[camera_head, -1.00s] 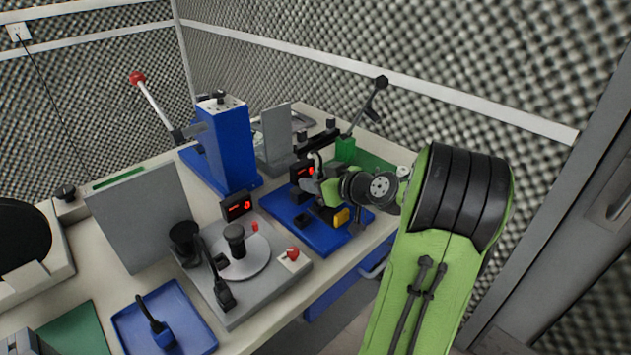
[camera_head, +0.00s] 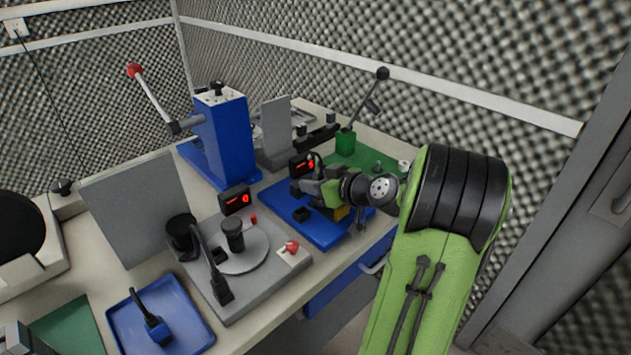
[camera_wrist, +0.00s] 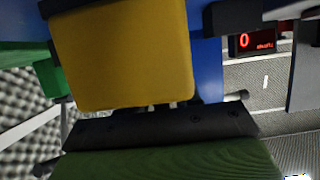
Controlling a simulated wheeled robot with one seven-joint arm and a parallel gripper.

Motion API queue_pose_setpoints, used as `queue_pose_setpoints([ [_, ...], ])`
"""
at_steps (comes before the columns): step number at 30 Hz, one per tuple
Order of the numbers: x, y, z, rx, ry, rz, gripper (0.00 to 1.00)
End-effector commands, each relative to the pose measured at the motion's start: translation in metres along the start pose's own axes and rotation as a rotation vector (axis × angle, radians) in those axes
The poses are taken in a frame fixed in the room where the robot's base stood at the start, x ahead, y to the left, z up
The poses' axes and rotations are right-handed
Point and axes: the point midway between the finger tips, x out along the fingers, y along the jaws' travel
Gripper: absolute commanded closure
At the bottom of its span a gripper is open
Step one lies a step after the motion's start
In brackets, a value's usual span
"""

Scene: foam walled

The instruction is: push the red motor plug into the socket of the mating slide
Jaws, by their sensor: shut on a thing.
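My gripper (camera_head: 304,188) is low over the blue base plate (camera_head: 325,232) at the right of the bench, pointing left. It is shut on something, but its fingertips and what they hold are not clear. A yellow block (camera_head: 339,214) shows just under my gripper, partly hidden. In the wrist view the yellow block (camera_wrist: 120,50) fills the middle, close in front of the dark gripper body (camera_wrist: 160,125). I cannot make out the red motor plug, the mating slide or its socket near my gripper. A small red piece (camera_head: 253,218) stands by the grey turntable, away from my gripper.
A red-digit display (camera_head: 303,163) stands just behind my gripper. A blue lever press (camera_head: 222,140) rises behind left, and a black lever on a green base (camera_head: 346,142) behind right. The grey turntable fixture (camera_head: 205,275) with a red button (camera_head: 291,247) lies to the left.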

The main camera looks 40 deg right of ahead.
Motion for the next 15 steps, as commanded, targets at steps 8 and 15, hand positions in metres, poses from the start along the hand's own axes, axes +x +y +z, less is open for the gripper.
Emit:
queue_pose_setpoints([
  [8,0.0,-0.0002,-0.0007,-0.001,0.002,0.0,0.38],
  [15,-0.0028,0.0001,-0.0008,-0.001,0.001,0.001,0.38],
])
